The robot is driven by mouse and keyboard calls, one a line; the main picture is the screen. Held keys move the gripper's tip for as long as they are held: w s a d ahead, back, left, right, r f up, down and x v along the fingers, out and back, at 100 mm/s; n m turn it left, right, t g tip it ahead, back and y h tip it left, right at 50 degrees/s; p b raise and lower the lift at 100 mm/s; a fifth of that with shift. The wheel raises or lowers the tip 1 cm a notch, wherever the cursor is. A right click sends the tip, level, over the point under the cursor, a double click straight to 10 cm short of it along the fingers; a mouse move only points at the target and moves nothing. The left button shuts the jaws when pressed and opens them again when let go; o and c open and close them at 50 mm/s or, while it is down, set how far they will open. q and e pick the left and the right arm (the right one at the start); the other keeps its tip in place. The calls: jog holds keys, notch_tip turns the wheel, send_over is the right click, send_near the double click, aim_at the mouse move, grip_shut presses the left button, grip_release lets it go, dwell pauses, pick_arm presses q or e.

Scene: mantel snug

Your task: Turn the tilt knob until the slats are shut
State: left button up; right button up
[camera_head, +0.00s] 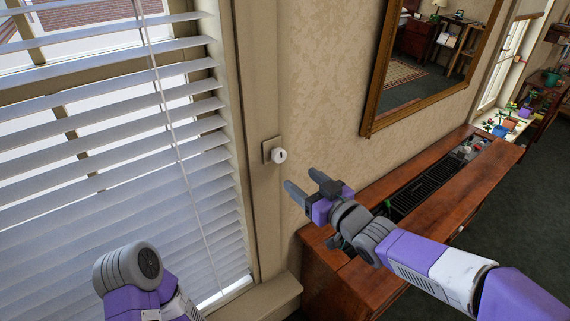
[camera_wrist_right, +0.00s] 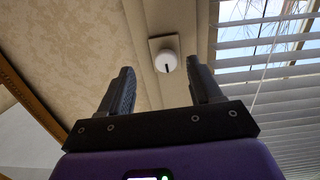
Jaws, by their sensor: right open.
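The tilt knob (camera_head: 278,155) is a small white round knob with a dark mark, on a beige plate on the window frame. It also shows in the right wrist view (camera_wrist_right: 167,62), above and between my fingertips. The blind's white slats (camera_head: 105,180) are tilted, with bright gaps between them, wider toward the top. My right gripper (camera_head: 306,182) is open and empty, just right of and below the knob, apart from it. It shows in the wrist view (camera_wrist_right: 158,80) with its fingers spread. Of my left arm, only a purple and grey part shows at the bottom; its gripper fingers are not visible.
A wooden cabinet (camera_head: 468,190) with a dark grille runs along the wall under my right arm. A framed mirror (camera_head: 376,112) hangs above it. The window sill (camera_head: 268,296) juts out below the blind. The patterned wall around the knob is clear.

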aim_at(281, 156)
jog(key=shift+n+y, duration=0.3)
jog(key=w+a, duration=0.1)
jog(key=w, duration=0.1)
jog(key=w+a+r, duration=0.1)
jog(key=a, duration=0.1)
jog(key=w+a+r+b, duration=0.1)
jog(key=w, duration=0.1)
jog(key=shift+w+a+r, duration=0.25)
jog(key=shift+w+a, duration=0.05)
jog(key=c, duration=1)
jog(key=shift+c, duration=0.2)
